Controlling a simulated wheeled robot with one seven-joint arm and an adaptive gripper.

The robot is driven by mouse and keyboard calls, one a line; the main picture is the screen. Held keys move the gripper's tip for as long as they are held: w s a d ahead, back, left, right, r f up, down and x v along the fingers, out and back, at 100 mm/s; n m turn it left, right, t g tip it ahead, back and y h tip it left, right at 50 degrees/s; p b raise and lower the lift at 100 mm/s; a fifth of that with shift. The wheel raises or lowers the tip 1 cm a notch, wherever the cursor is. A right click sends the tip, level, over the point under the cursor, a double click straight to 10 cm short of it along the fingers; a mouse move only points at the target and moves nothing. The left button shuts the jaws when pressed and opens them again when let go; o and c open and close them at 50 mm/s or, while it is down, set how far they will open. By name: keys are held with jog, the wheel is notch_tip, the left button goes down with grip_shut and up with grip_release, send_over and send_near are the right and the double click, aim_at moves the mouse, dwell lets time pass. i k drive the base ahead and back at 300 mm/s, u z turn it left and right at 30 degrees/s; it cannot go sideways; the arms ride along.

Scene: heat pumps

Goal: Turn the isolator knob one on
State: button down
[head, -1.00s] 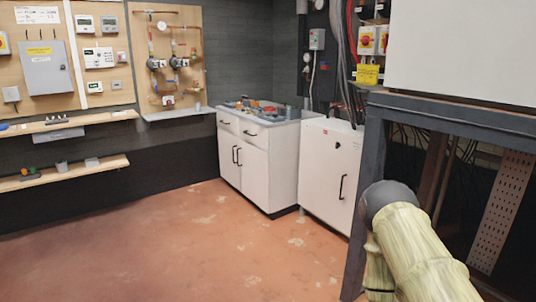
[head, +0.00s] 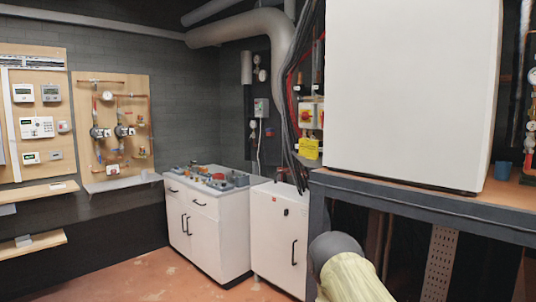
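Two red-and-yellow isolator knobs sit side by side on the back wall, the left isolator knob (head: 305,115) and the right isolator knob (head: 320,115). I cannot tell which knob is number one, nor which way either is turned. My gripper is not in view; only a part of my arm shows at the bottom, right of centre, well below the knobs.
A blue-grey steel frame (head: 425,209) carries the big white unit (head: 411,90) on the right. A low white cabinet (head: 277,235) stands below the knobs, beside a drawer cabinet (head: 193,220) with parts on top. Bare floor (head: 135,280) shows at lower left.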

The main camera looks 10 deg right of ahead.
aim_at(305, 116)
jog(key=u, duration=0.5)
jog(key=k, duration=1.15)
jog(key=u, duration=0.75)
jog(key=i, duration=3.7)
jog(key=z, duration=0.35)
jog(key=i, duration=1.6)
jog(key=z, duration=1.2)
jog(key=i, duration=0.9)
jog(key=z, duration=1.75)
jog(key=i, duration=0.85)
jog(key=z, duration=0.4)
